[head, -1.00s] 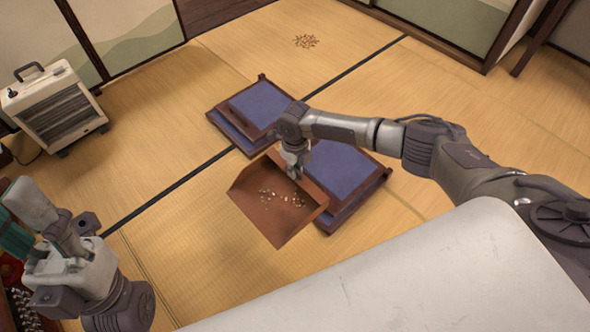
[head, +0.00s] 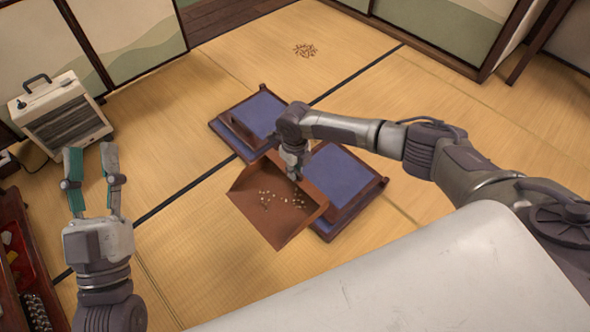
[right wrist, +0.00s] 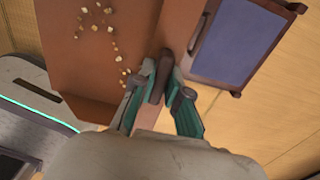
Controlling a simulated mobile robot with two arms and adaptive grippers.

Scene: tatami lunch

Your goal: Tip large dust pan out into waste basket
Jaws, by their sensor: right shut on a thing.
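The large dust pan (head: 272,222) is a reddish-brown open pan with several small pale crumbs lying in it. It is held in front of the blue-topped seats in the head view. My right gripper (head: 295,172) is shut on its handle. In the right wrist view the fingers (right wrist: 158,95) close around the dark handle, and the pan (right wrist: 90,85) with crumbs shows at the upper left. My left gripper (head: 92,178) is open and empty at the left, fingers pointing up in the picture. I see no waste basket that I can identify.
Two low wooden seats with blue cushions (head: 345,172) stand behind the pan. A white heater (head: 62,118) stands at the back left. A dark red tray or shelf with items (head: 22,262) is at the left edge. A patch of brown bits (head: 305,50) lies on the far tatami.

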